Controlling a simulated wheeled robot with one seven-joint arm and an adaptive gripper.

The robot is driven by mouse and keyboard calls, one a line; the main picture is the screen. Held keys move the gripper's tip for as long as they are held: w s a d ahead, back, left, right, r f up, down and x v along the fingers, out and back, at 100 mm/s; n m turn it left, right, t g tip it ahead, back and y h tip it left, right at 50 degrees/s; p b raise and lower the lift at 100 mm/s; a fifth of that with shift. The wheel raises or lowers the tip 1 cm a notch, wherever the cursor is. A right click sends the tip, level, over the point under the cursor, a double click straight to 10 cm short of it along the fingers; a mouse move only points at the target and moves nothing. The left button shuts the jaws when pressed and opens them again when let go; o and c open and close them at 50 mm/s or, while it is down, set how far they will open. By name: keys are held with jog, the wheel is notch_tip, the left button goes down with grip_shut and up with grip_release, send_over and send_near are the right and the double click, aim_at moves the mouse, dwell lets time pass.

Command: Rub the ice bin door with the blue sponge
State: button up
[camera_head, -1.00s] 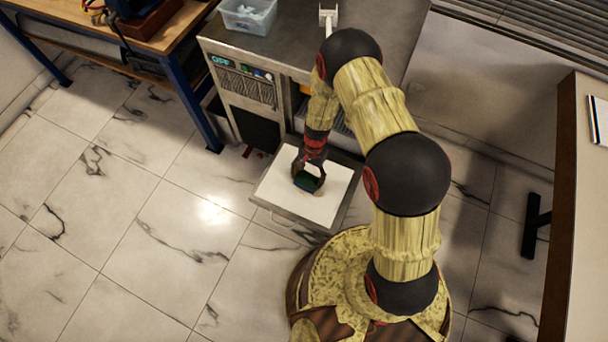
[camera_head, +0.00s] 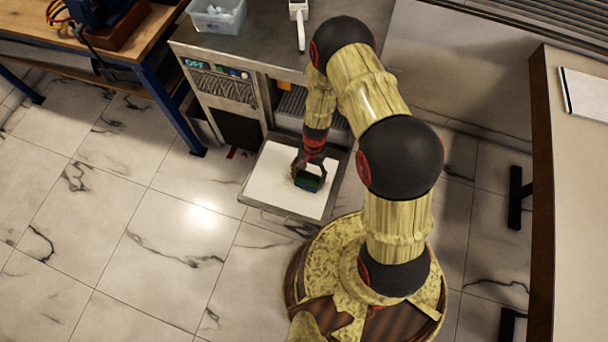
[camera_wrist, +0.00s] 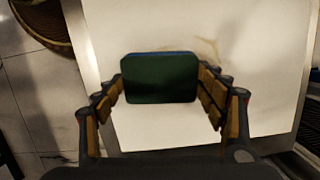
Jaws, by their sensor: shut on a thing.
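The ice bin door (camera_head: 262,192) is folded down flat at the front of the machine, with a white inner panel and a metal rim. In the wrist view its white panel (camera_wrist: 255,40) fills most of the picture. My gripper (camera_head: 308,178) is over the panel, shut on the blue sponge (camera_head: 310,182). In the wrist view the sponge (camera_wrist: 160,80) shows a dark green face with a thin blue edge, between the fingers. It is at or on the panel; I cannot tell contact for sure. A faint brownish stain (camera_wrist: 207,47) shows beside the sponge.
The ice machine (camera_head: 255,60) stands behind the door, with a clear bin (camera_head: 217,14) and a white scoop-like object (camera_head: 299,20) on top. A wooden workbench (camera_head: 140,40) is at left, a counter (camera_head: 575,200) at right. The tiled floor at left is clear.

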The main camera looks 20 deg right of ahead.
jog(key=shift+s+d, duration=0.5)
jog(key=shift+d, duration=0.2)
jog(key=shift+r, duration=0.1)
jog(key=shift+p+v, duration=2.25)
jog(key=shift+v, duration=0.65)
jog(key=shift+w+r, duration=0.1)
jog(key=p+v, duration=0.2)
jog(key=shift+w+d+r, duration=0.1)
jog(key=shift+r, duration=0.25)
